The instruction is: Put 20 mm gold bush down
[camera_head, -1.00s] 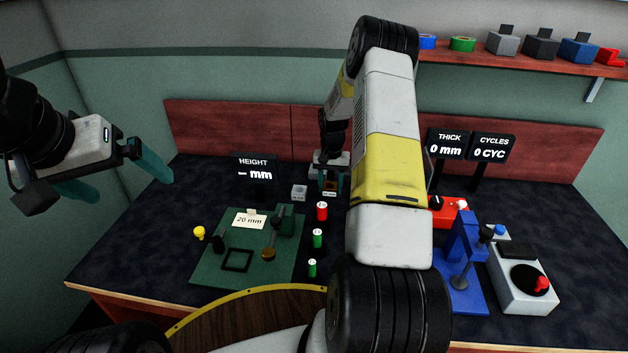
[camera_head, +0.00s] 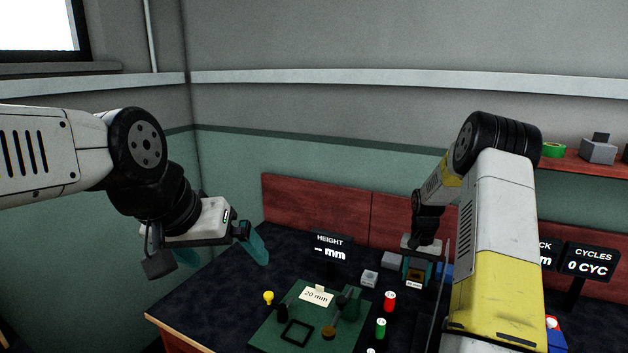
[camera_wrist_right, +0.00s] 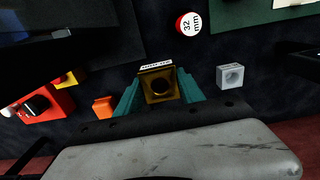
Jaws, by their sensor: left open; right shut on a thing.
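The gold bush (camera_wrist_right: 158,86) is a dark gold block with a round hole and a small white label, too small to read. My right gripper (camera_wrist_right: 160,92) is shut on it, with a teal finger on each side. In the head view the bush (camera_head: 414,277) is low near the back of the dark table, between the fingers of my right gripper (camera_head: 416,268). I cannot tell whether it touches the table. My left gripper (camera_head: 226,255) is open and empty, raised above the table's left side.
A grey block with a hole (camera_head: 370,278) stands left of the bush, with another grey block (camera_head: 392,260) behind. A red cylinder (camera_head: 390,301) and a green one (camera_head: 380,328) stand nearer. The green fixture plate (camera_head: 268,336) is at front left. An orange block (camera_wrist_right: 103,107) lies beside my right gripper.

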